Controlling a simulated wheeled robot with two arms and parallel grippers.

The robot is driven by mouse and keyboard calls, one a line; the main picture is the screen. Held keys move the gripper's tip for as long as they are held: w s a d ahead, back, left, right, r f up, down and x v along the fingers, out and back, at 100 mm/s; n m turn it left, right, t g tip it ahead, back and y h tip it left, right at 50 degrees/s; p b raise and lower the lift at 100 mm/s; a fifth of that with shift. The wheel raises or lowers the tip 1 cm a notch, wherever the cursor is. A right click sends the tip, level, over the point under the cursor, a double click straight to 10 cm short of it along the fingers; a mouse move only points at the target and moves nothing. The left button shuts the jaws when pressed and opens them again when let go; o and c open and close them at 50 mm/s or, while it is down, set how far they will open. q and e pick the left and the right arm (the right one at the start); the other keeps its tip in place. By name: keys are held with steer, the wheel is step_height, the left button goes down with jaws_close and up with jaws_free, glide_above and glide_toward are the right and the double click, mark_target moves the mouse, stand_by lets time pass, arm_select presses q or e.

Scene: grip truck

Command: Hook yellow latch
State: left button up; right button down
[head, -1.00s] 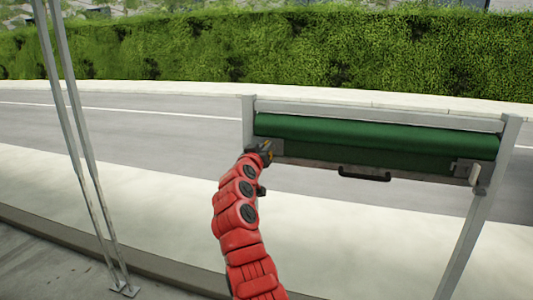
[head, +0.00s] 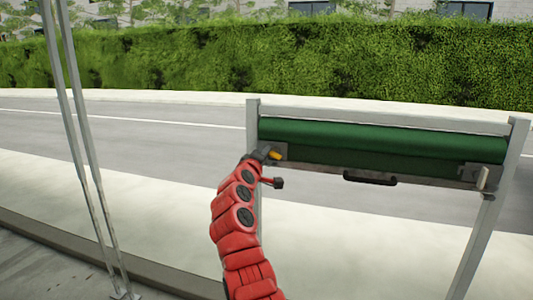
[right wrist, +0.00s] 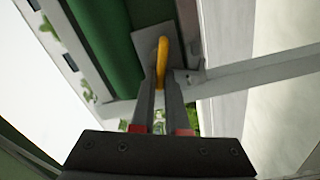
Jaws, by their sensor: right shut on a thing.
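The yellow latch (head: 274,155) is at the left end of the green roll assembly's lower bar, by the left post. It also shows in the right wrist view (right wrist: 162,58) as a curved yellow piece against a grey plate (right wrist: 150,45). My right gripper (head: 264,153) is at the latch. In the right wrist view its two fingers (right wrist: 163,82) are closed around the lower part of the latch, which partly hides it. Whether the latch is hooked over anything cannot be told. My left gripper is not in view.
The green roll (head: 390,140) spans two grey posts (head: 253,120). A black handle (head: 370,177) is on the lower bar, and a pale lever (head: 483,179) is at its right end. Thin poles (head: 75,130) stand at left. Road and hedge lie beyond.

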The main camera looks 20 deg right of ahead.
steer(key=shift+a+f+n+p, duration=0.15)
steer(key=shift+n+p, duration=0.25)
steer(key=shift+n, duration=0.65)
steer(key=shift+d+f+n+p, duration=0.15)
steer(key=shift+n+p, duration=0.25)
steer(key=shift+n, duration=0.65)
steer(key=shift+a, duration=0.1)
steer(key=c, duration=0.9)
jaws_free()
